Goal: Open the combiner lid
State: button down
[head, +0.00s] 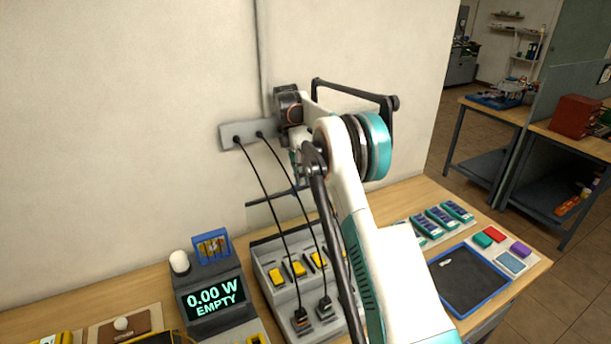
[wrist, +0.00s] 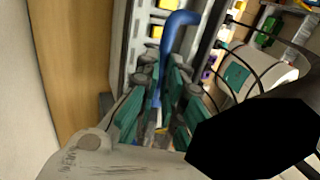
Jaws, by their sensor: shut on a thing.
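The combiner (head: 266,256) is a grey box on the bench with yellow switches; its front is partly behind my arm. It also shows in the wrist view (wrist: 138,35). A thin dark bar (head: 268,199), which looks like the edge of its raised lid, stands above the box. In the wrist view a dark strip (wrist: 207,55) runs beside a blue curved handle (wrist: 178,22). My gripper (wrist: 158,88) has its teal fingers shut around the blue handle. In the head view the gripper is mostly hidden behind my arm, above the box.
Two black cables run from a wall socket strip (head: 245,135) down to plugs (head: 302,319) at the box. A display (head: 213,298) reading "0.00 W EMPTY" stands left. A blue-edged dark tray (head: 468,280) and teal modules (head: 441,218) lie right. The wall is close behind.

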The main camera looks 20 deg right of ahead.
jog(key=shift+w+a+f, duration=0.1)
jog(key=shift+w+f, duration=0.1)
jog(key=shift+f, duration=0.3)
jog(key=shift+w+a+f, duration=0.1)
jog(key=shift+w+f, duration=0.05)
jog(key=shift+f, duration=0.35)
jog(key=c, duration=1.9)
grip_release()
jog(key=shift+o, duration=1.2)
jog(key=shift+w+f, duration=0.35)
jog(key=shift+w, duration=0.3)
jog(key=shift+s+d+r, duration=0.1)
jog(key=shift+s+r, duration=0.05)
jog(key=shift+r, duration=0.05)
notch_tip(320, 180, up, 10)
